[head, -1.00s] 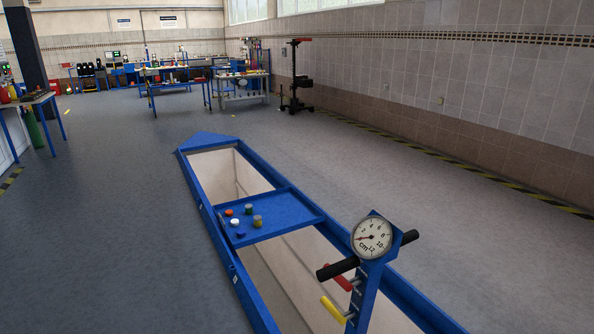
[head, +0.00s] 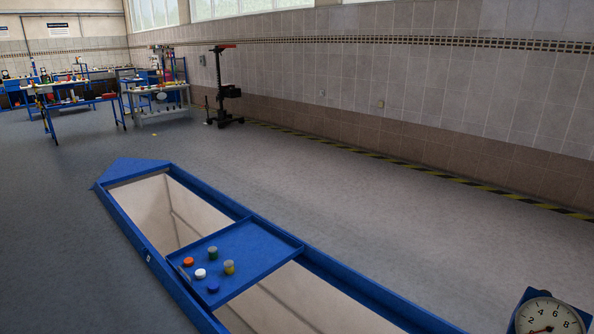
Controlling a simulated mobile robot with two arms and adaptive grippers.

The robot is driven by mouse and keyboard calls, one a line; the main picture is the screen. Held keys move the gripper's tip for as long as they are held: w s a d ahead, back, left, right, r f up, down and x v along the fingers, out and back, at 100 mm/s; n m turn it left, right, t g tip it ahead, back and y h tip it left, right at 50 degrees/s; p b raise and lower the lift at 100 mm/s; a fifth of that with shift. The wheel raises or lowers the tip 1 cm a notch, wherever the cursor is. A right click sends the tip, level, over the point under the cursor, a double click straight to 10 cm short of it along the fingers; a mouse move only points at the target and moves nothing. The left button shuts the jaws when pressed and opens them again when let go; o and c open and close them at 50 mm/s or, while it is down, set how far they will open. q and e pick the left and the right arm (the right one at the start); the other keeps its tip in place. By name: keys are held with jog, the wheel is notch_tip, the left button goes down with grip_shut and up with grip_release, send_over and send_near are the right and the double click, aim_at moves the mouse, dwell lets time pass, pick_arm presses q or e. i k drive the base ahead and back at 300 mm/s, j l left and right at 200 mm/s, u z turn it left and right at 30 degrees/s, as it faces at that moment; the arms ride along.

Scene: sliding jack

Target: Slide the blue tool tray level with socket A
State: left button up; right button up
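The blue tool tray (head: 262,250) spans the blue-framed pit and rests across its two long rails. Several small things stand on its left part, among them an orange one (head: 188,262), a white one (head: 200,273) and a yellow one (head: 229,267). The jack's round dial gauge (head: 548,318) shows at the bottom right corner, cut off by the picture edge. The jack's handles are out of view. I cannot make out socket A. Neither of my grippers is in view.
The blue pit frame (head: 165,269) surrounds an open pit (head: 165,215) with pale walls. Grey floor (head: 330,190) is free on both sides. A black-and-yellow strip (head: 400,167) runs along the tiled wall. A dark wheeled stand (head: 224,90) and workbenches (head: 158,95) stand far back.

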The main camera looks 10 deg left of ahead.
aim_at(257, 249)
jog(key=i+j+z, duration=0.1)
jog(key=j, duration=0.3)
jog(key=i+j+z, duration=0.15)
jog(key=j, duration=0.3)
jog(key=i+j+z, duration=0.1)
jog(key=i+j, duration=0.15)
jog(key=j, duration=0.2)
jog(key=i+j+z, duration=0.1)
jog(key=j, duration=0.35)
jog(key=i+j+z, duration=0.15)
jog(key=j, duration=0.35)
jog(key=i+j+z, duration=0.1)
jog(key=j, duration=0.35)
